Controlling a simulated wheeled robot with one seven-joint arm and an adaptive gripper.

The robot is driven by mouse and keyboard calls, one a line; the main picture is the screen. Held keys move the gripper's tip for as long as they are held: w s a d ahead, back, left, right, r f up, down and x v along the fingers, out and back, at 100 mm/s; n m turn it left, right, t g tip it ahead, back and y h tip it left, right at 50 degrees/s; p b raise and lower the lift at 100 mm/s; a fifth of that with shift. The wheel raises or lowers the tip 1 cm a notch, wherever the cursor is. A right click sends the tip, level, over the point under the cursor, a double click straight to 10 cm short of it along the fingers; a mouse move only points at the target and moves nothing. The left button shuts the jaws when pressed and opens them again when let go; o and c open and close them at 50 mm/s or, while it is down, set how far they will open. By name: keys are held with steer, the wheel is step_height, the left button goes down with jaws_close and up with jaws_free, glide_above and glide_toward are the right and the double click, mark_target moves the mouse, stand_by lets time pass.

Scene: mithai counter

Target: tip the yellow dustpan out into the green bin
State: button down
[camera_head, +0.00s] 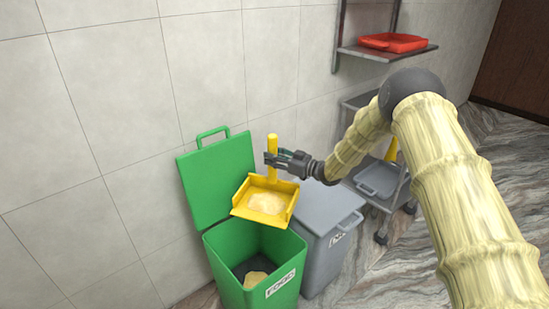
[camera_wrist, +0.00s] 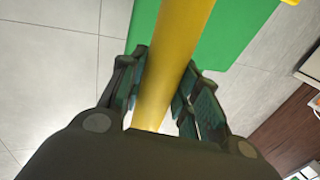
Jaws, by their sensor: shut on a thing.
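My gripper (camera_head: 272,157) is shut on the upright handle of the yellow dustpan (camera_head: 245,205). The dustpan is above the back of the open green bin (camera_head: 228,258), with its pan tilted down toward the front. A pale, crumbly heap (camera_head: 267,202) lies in the pan. The green bin is labelled FOOD, and its lid (camera_head: 215,180) stands open against the wall. A tan heap (camera_head: 256,279) lies inside on the dark bottom. In the wrist view, the yellow handle (camera_wrist: 178,60) runs between my gripper's fingers (camera_wrist: 160,95), with green behind it; the pan is hidden there.
A grey bin (camera_head: 325,215) with a shut lid stands right beside the green bin. Further right is a grey trolley (camera_head: 393,205) with a grey dustpan (camera_head: 377,180). A red dustpan (camera_head: 393,42) lies on a wall shelf above. The tiled wall is close behind the bins.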

steer(key=s+a+n+b, duration=0.1)
steer(key=s+a+n, duration=0.2)
steer(key=s+n, duration=0.2)
steer(key=s+a+f+n+y+b, duration=0.1)
steer(key=s+a+n, duration=0.3)
steer(key=s, duration=0.7)
steer(key=s+a+n+g+y+b, duration=0.1)
steer(key=s+a+n, duration=0.3)
steer(key=s, duration=0.5)
steer(key=shift+f+n+b, duration=0.2)
steer(key=shift+n+b, duration=0.15)
steer(key=shift+n, duration=0.55)
steer(key=shift+s+a, duration=0.15)
stand_by(2.1)
